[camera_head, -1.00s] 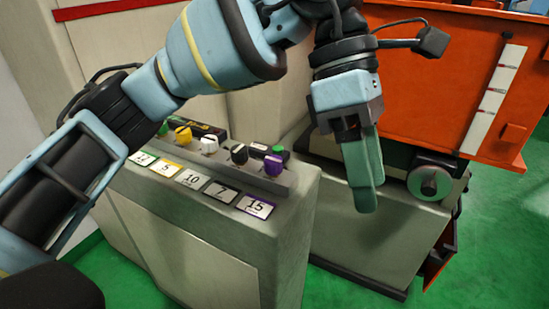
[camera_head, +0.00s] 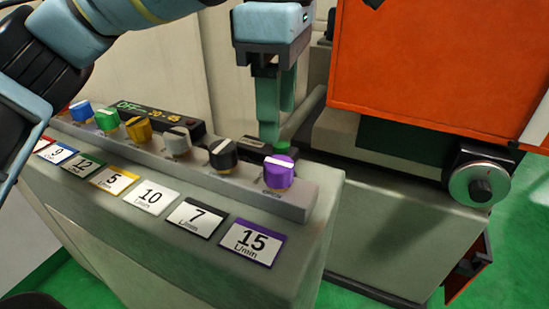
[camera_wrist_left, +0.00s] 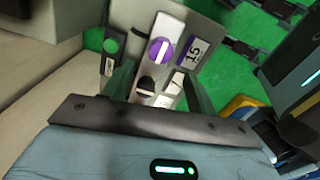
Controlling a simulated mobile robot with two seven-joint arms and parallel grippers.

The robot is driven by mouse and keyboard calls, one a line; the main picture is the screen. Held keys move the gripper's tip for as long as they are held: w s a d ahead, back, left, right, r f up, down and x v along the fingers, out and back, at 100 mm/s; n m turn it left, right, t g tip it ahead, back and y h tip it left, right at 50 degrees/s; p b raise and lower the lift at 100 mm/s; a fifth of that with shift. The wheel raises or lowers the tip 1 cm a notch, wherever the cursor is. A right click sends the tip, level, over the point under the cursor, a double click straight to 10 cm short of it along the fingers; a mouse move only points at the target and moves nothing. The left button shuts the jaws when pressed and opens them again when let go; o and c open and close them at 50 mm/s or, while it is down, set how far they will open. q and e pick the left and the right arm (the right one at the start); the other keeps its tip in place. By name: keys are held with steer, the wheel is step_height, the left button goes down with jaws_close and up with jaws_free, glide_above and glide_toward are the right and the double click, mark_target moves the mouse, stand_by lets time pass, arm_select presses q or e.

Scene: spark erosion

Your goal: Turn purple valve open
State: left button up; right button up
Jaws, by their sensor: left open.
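The purple valve (camera_head: 279,172) is a knob with a white bar on top, at the right end of a row of coloured knobs, behind the label marked 15. It also shows in the left wrist view (camera_wrist_left: 161,51), beyond the fingers. My left gripper (camera_head: 277,128) points down with its green fingers just above and behind the purple valve. It is open and empty; in the left wrist view its fingers (camera_wrist_left: 160,85) stand apart with the valve past them. I cannot tell the exact gap between fingertips and valve. My right gripper is not in view.
The black knob (camera_head: 222,155) and white knob (camera_head: 177,142) stand close to the left of the valve. A green button (camera_head: 283,148) sits just behind it. Green floor lies beyond.

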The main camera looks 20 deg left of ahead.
mark_target(278, 163)
arm_select(q)
steer(key=shift+s, duration=0.1)
steer(key=shift+d, duration=0.1)
steer(key=shift+f, duration=0.4)
step_height(278, 163, down, 5)
steer(key=shift+b, duration=0.85)
steer(key=shift+f, duration=0.95)
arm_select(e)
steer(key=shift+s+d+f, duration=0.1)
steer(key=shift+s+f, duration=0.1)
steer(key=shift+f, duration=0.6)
arm_select(q)
steer(key=c, duration=1)
